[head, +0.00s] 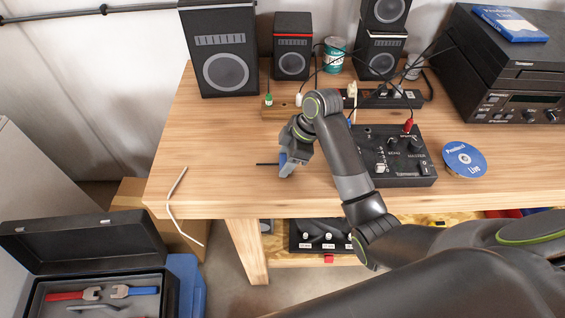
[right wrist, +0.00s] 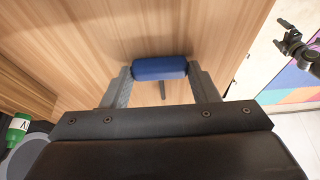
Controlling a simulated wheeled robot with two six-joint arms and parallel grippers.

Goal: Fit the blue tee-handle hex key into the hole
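The blue tee-handle hex key (head: 283,160) is in my right gripper (head: 287,164), over the table's front part. Its thin dark shaft points left in the head view. In the right wrist view, the blue handle (right wrist: 160,68) spans between the two fingertips (right wrist: 160,80), and part of the shaft shows below it. A wooden block (head: 281,113) lies farther back, apart from the key, with a small green-topped item (head: 268,99) and a white one (head: 299,100) at it. I cannot make out the hole. My left gripper is outside the head view; a dark gripper-like part (right wrist: 292,42) shows in the right wrist view.
A black mixer box (head: 408,178) with knobs and a blue disc (head: 465,159) lie right of my right arm. Speakers (head: 222,50) and a teal can (head: 334,54) stand behind. A bent white rod (head: 172,199) overhangs the front edge. The left table area is clear.

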